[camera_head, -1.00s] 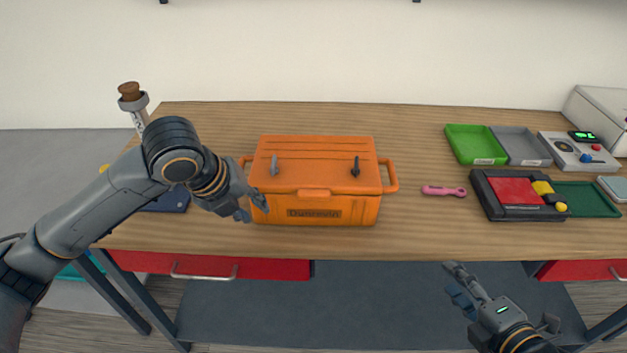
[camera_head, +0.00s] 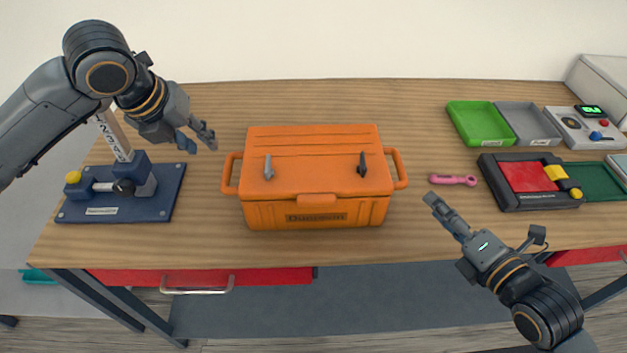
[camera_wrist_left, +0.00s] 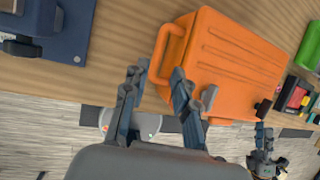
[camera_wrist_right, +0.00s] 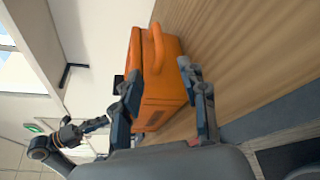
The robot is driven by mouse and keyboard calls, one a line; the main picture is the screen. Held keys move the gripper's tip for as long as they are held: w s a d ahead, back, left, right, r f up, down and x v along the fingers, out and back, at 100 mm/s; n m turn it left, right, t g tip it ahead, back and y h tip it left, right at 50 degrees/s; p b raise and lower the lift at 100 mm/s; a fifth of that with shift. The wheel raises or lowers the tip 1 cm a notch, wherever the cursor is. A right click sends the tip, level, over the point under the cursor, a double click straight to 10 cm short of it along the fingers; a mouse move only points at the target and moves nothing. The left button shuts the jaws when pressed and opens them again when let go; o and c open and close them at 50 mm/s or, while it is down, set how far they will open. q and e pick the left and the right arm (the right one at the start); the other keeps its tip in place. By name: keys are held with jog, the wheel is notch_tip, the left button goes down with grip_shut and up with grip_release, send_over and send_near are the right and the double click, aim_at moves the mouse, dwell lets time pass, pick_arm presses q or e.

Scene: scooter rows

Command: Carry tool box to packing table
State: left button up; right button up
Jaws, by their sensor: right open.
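The orange tool box (camera_head: 312,182) sits closed on the wooden table (camera_head: 400,110), with a loop handle at each end and two grey latches on the lid. It also shows in the left wrist view (camera_wrist_left: 225,60) and the right wrist view (camera_wrist_right: 165,75). My left gripper (camera_head: 202,143) is open and empty, up and left of the box's left handle (camera_head: 229,174). In its wrist view the fingers (camera_wrist_left: 155,95) are apart, with the box just beyond. My right gripper (camera_head: 442,207) is open and empty, off to the right of the box's right handle (camera_head: 398,168).
A blue fixture (camera_head: 125,195) stands left of the box. A pink tool (camera_head: 453,180), a black and red case (camera_head: 520,185), a green tray (camera_head: 478,123) and a grey tray (camera_head: 527,123) lie to the right. Red drawers (camera_head: 250,277) hang below the front edge.

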aim_at(227, 164)
pick_arm(q)
jog(key=x, duration=1.3)
pick_arm(e)
jog(key=x, duration=1.3)
pick_arm(q)
grip_shut()
pick_arm(e)
jog(key=c, duration=0.6)
grip_shut()
pick_arm(q)
jog(key=shift+r, duration=0.15)
pick_arm(e)
jog(key=shift+r, duration=0.1)
